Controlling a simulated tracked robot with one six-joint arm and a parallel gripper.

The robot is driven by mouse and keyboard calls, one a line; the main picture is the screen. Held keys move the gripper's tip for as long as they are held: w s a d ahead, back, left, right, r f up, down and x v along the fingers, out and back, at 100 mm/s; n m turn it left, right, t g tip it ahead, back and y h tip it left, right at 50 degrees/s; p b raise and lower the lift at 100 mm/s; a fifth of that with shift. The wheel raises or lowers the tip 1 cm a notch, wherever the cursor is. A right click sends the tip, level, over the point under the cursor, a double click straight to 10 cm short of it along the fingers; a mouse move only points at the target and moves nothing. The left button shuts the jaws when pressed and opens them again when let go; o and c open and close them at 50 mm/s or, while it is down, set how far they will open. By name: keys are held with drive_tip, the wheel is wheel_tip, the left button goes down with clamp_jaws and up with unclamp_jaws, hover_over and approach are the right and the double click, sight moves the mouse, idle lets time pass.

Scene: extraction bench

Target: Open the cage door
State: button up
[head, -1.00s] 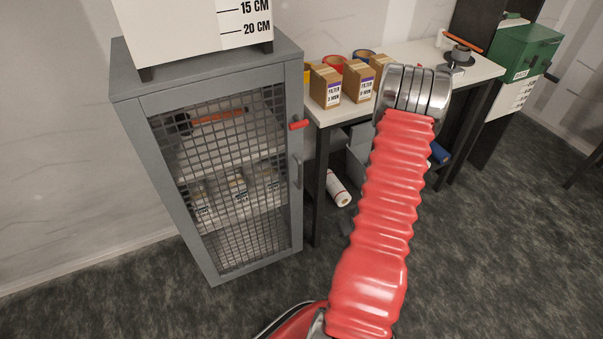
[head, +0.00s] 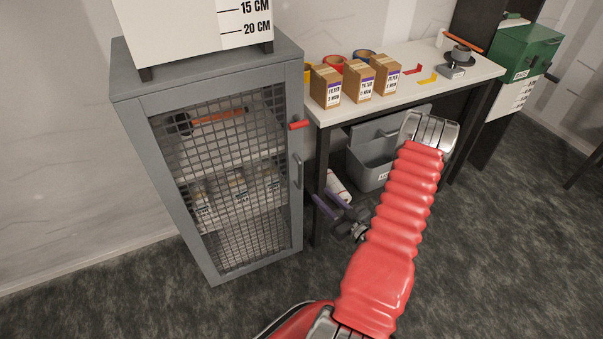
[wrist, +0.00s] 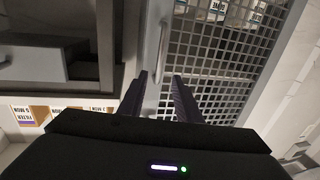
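The cage (head: 190,72) is a grey cabinet with a wire-mesh door (head: 222,180) on its front. The door looks closed. A grey upright handle (head: 299,171) sits on the door's right edge, with a red latch (head: 298,125) above it. My gripper (head: 325,196) is right of the handle and a little lower, apart from it. In the wrist view my gripper (wrist: 159,76) has its two dark fingers spread and empty. The handle (wrist: 163,40) shows ahead, in line with the gap between them. The latch is not clear in the wrist view.
A white-topped table (head: 405,92) stands right of the cage, bearing filter boxes (head: 357,82) and tape rolls. A grey bin (head: 370,172) and a paper roll (head: 340,188) are under it. A white box (head: 190,30) stands on the cage. The floor before the door is clear.

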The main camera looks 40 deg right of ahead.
sight(301, 175)
drive_tip(key=shift+r, duration=0.15)
drive_tip(key=w, duration=0.9)
drive_tip(key=w+d, duration=0.1)
drive_tip(key=w, duration=0.3)
drive_tip(key=shift+w+d, duration=0.1)
drive_tip(key=shift+w, duration=0.3)
drive_tip(key=shift+c, duration=0.2)
clamp_jaws()
